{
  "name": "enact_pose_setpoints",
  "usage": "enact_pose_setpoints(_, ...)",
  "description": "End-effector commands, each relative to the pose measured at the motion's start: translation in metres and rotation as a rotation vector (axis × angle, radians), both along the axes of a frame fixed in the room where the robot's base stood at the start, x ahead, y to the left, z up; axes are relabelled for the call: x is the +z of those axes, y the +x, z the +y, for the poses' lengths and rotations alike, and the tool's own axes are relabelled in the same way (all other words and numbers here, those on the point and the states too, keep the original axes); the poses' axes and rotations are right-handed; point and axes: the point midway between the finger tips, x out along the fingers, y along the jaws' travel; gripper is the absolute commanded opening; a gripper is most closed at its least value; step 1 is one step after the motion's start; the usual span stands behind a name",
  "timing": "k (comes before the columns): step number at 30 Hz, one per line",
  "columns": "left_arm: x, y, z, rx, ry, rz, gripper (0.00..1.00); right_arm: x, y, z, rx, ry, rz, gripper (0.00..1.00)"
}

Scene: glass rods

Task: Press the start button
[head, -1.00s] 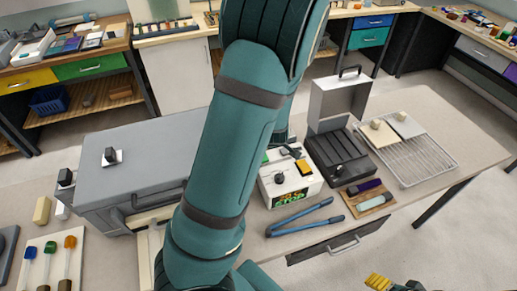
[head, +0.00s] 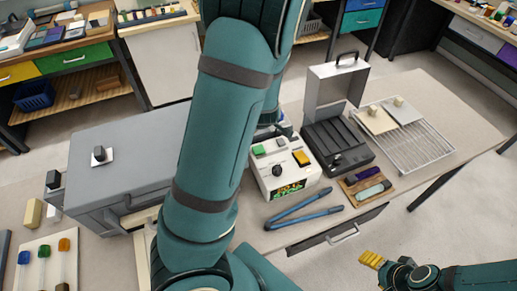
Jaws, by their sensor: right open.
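A white control box (head: 283,174) stands on the light table near the middle of the view. On its top are a green button (head: 259,150), an orange-yellow button (head: 302,158) and a black knob (head: 278,171). Its front has a dark display with green and orange marks; I cannot read which button is start. My left arm crosses the middle, and its wrist comes down behind the box's rear edge. The left gripper's fingers are hidden. My right gripper (head: 371,259), with yellow fingertips, is open and empty at the lower right, in front of the table and apart from the box.
Blue-handled tongs (head: 303,217) lie in front of the box. A black case with an open grey lid (head: 338,84) and a wire rack (head: 412,145) stand to its right. A large grey machine (head: 120,165) stands left.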

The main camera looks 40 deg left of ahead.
Motion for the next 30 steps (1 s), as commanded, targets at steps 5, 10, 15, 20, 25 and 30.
enact_pose_setpoints(5, -0.014, 0.0, 0.0, 0.0, 0.0, 0.001, 0.0, -0.015, 0.0, 0.0, -0.002, -0.001, 0.0, 0.66)
enact_pose_setpoints(10, -0.033, 0.0, 0.0, 0.0, 0.0, 0.001, 0.0, -0.035, -0.001, 0.0, -0.004, -0.002, 0.001, 0.66)
enact_pose_setpoints(15, -0.053, 0.0, 0.0, -0.001, 0.0, 0.0, 0.0, -0.058, 0.0, 0.002, -0.004, -0.007, 0.0, 0.66)
enact_pose_setpoints(20, -0.072, 0.0, 0.0, 0.0, 0.0, 0.001, 0.0, -0.079, 0.001, 0.003, -0.005, -0.011, 0.0, 0.66)
enact_pose_setpoints(25, -0.085, 0.0, 0.0, 0.0, 0.0, 0.001, 0.0, -0.091, 0.001, 0.003, -0.006, -0.013, 0.002, 0.66)
enact_pose_setpoints(30, -0.086, 0.0, 0.0, -0.001, 0.0, 0.0, 0.0, -0.093, 0.001, 0.003, -0.006, -0.014, 0.001, 0.66)
